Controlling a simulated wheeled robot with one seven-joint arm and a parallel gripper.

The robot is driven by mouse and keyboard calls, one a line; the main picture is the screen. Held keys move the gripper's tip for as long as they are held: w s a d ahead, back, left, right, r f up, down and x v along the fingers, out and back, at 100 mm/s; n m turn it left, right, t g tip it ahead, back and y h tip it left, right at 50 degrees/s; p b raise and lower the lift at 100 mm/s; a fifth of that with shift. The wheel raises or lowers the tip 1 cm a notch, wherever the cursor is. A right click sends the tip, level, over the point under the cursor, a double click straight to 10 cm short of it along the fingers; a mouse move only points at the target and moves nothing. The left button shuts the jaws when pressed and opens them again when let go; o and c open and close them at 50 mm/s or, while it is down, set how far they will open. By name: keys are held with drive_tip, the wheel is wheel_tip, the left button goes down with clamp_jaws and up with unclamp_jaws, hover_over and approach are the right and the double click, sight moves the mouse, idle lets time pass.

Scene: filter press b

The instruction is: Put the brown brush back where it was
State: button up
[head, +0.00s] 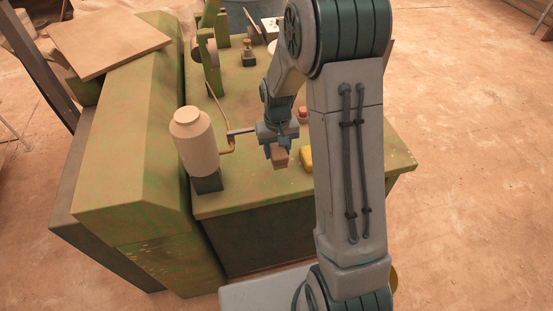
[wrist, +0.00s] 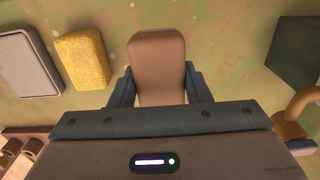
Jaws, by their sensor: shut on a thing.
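The brown brush (head: 279,158) is in my gripper (head: 276,148), over the near part of the green bench top (head: 235,203). In the wrist view the brush (wrist: 158,55) shows as a plain brown block with rounded corners. The two fingers of my gripper (wrist: 159,82) are shut on its sides. Its far end sticks out beyond the fingertips. I cannot tell whether its underside touches the bench. A yellow sponge (head: 306,158) lies just right of the brush; it also shows left of the brush in the wrist view (wrist: 82,60).
A beige canister (head: 194,142) on a dark block (head: 208,183) stands left of my gripper, with a brass pipe (head: 228,149) between. A pale-rimmed grey tray (wrist: 30,62) lies beyond the sponge. A small red object (head: 303,113) is behind. The bench's front strip is clear.

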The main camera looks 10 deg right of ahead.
drive_tip(key=shift+f, duration=2.65)
drive_tip(key=shift+f, duration=0.15)
drive_tip(key=o, duration=1)
drive_tip(key=shift+c, duration=0.2)
